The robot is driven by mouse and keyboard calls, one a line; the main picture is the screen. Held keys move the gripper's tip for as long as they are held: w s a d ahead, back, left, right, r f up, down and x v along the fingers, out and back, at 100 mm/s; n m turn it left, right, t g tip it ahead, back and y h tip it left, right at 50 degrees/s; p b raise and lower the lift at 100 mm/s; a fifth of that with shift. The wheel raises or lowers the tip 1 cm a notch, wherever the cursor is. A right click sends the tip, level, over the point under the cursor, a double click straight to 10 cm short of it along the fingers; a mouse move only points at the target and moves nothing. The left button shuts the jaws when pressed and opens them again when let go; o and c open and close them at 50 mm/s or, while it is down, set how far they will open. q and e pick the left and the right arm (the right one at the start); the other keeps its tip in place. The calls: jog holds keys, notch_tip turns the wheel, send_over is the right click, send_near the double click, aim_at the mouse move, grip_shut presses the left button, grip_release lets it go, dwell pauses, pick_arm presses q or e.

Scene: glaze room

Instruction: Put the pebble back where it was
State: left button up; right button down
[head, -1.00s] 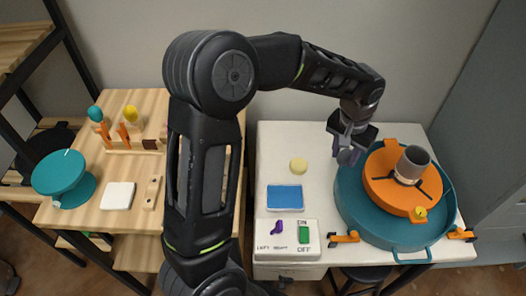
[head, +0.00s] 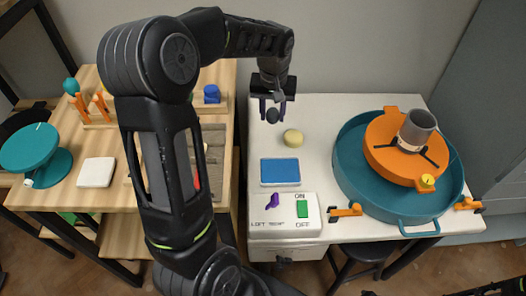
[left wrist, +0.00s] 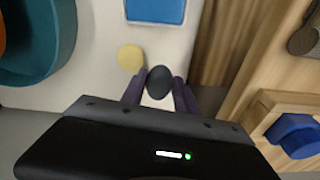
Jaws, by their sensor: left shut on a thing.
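My left gripper (head: 272,108) is over the back left part of the white table (head: 340,115). It is shut on a dark, rounded pebble (head: 272,116). In the left wrist view the pebble (left wrist: 158,82) sits between the two fingertips, near the table's edge. A pale yellow round piece (head: 293,138) lies on the table close by, apart from the pebble; it also shows in the left wrist view (left wrist: 130,58). My right gripper is not in view.
A teal basin (head: 345,180) with an orange disc and grey cup (head: 417,130) stands at right. A blue pad (head: 280,171) and a switch box (head: 285,228) lie in front.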

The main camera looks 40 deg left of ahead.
pick_arm(q)
jog(key=shift+s+a+f+n, duration=0.2)
jog(key=shift+s+a, duration=0.1)
jog(key=shift+a, duration=0.35)
jog(key=shift+s+a+f+n, duration=0.2)
jog(key=shift+s+a, duration=0.05)
jog(key=shift+a, duration=0.35)
send_over(263, 143)
jog(key=shift+s+d+f, duration=0.1)
jog(key=shift+f, duration=1.5)
jog(key=shift+s+d+f, duration=0.1)
jog(key=shift+f, duration=1.45)
jog(key=shift+f, duration=1.85)
